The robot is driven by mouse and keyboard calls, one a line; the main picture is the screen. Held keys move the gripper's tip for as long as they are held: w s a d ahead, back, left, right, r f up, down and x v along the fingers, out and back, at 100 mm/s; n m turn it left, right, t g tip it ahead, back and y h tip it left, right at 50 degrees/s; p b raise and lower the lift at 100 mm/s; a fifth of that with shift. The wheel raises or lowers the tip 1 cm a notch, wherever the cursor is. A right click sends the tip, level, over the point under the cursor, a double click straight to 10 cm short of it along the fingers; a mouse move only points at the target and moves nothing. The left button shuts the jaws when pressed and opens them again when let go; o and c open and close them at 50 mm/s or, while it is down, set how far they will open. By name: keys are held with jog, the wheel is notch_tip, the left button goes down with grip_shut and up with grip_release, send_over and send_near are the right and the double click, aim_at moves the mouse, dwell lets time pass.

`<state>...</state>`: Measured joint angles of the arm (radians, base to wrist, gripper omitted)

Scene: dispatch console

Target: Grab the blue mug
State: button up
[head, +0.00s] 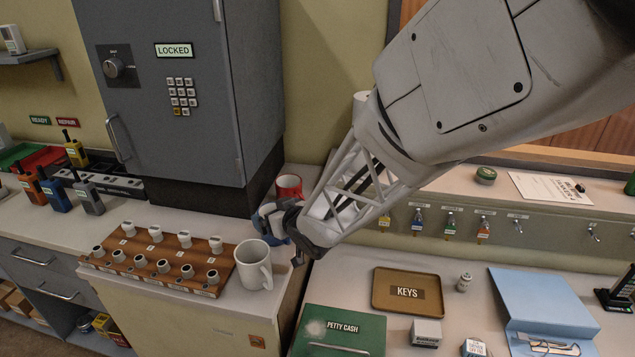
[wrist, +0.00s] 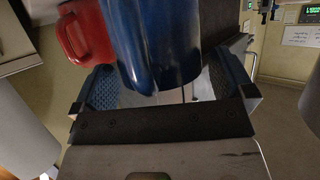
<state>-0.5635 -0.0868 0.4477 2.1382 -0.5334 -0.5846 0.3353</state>
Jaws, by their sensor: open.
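The blue mug (wrist: 155,40) fills the top middle of the wrist view, between the two spread fingers of my gripper (wrist: 165,84). A gap shows between the mug and the right finger; I cannot tell if the left one touches it. In the head view, my open gripper (head: 284,222) is at the right end of the counter and hides most of the blue mug (head: 272,240). Only bits of blue show there, behind the white mug.
A white mug (head: 253,264) stands close in front of my gripper, beside the wooden rack (head: 150,262) of stamps. A red mug (head: 289,187) stands just behind; it also shows in the wrist view (wrist: 84,34). The grey safe (head: 185,90) rises at the left.

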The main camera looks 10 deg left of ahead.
jog(key=shift+a, duration=0.1)
dwell(0.5)
jog(key=c, duration=1.3)
jog(key=shift+o, duration=0.2)
notch_tip(320, 180, up, 10)
dwell(0.4)
